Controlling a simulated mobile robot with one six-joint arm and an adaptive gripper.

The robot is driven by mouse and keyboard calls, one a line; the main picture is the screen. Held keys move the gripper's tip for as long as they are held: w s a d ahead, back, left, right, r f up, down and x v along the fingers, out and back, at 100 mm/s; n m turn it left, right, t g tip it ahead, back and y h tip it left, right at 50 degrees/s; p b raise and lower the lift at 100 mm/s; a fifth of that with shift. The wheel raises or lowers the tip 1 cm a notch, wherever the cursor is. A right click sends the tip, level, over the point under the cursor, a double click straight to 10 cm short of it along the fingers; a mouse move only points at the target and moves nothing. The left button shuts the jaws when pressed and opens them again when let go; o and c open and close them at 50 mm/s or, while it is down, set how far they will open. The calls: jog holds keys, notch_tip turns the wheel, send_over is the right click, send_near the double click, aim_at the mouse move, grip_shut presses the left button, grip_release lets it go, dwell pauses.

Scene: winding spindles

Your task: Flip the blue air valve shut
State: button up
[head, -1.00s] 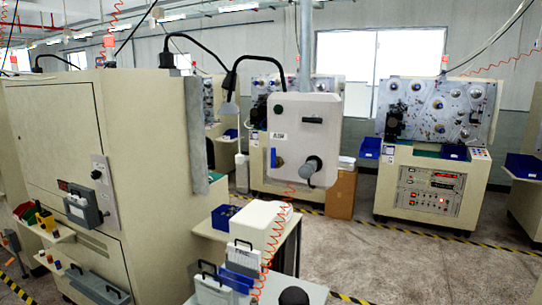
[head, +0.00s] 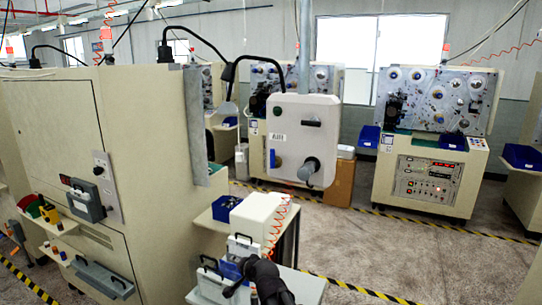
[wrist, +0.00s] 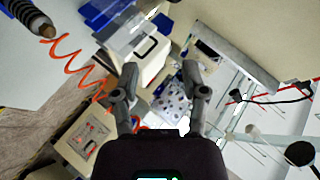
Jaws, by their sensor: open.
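The blue valve handle (head: 272,158) is a small upright lever at the lower left of the white panel box (head: 297,115). A grey round knob (head: 309,170) sits to its right, and a dark lever (head: 311,123) is above. My gripper (head: 250,272) is at the bottom of the head view, below and in front of the panel, apart from the valve. In the wrist view, my two dark fingers (wrist: 162,92) stand wide apart with nothing held between them. I cannot make out the blue valve in the wrist view.
A white box (head: 262,215) on a small table and white bins with dark handles (head: 240,248) stand near my gripper. An orange coiled hose (head: 277,220) hangs there. A large beige cabinet (head: 60,135) fills the left. Open floor lies to the right.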

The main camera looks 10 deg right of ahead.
jog(key=w+a+r+m+t+h+p, duration=0.1)
jog(key=w+r+m+t+h+p, duration=0.2)
jog(key=r+m, duration=0.45)
jog(key=w+a+r+m+t+p, duration=0.1)
jog(key=w+r+m+t+p, duration=0.15)
jog(key=r+m+t, duration=0.6)
notch_tip(320, 180, up, 9)
jog(key=d+m+g+h+p, duration=0.1)
jog(key=d+m+h+p, duration=0.1)
jog(key=m+h, duration=0.6)
jog(key=m+g+h+p, duration=0.3)
jog(key=m+g+h, duration=0.4)
jog(key=m+h, duration=0.5)
send_near(271, 157)
jog(key=s+a+y, duration=0.1)
jog(key=s+a+m+y, duration=0.1)
jog(key=shift+s+f+m, duration=0.15)
jog(key=shift+s+m, duration=0.15)
jog(key=shift+s, duration=0.05)
jog(key=shift+w+d+t, duration=0.1)
jog(key=shift+t, duration=0.15)
jog(key=p+x, duration=0.5)
jog(key=x, duration=0.8)
jog(key=shift+w+d, duration=0.2)
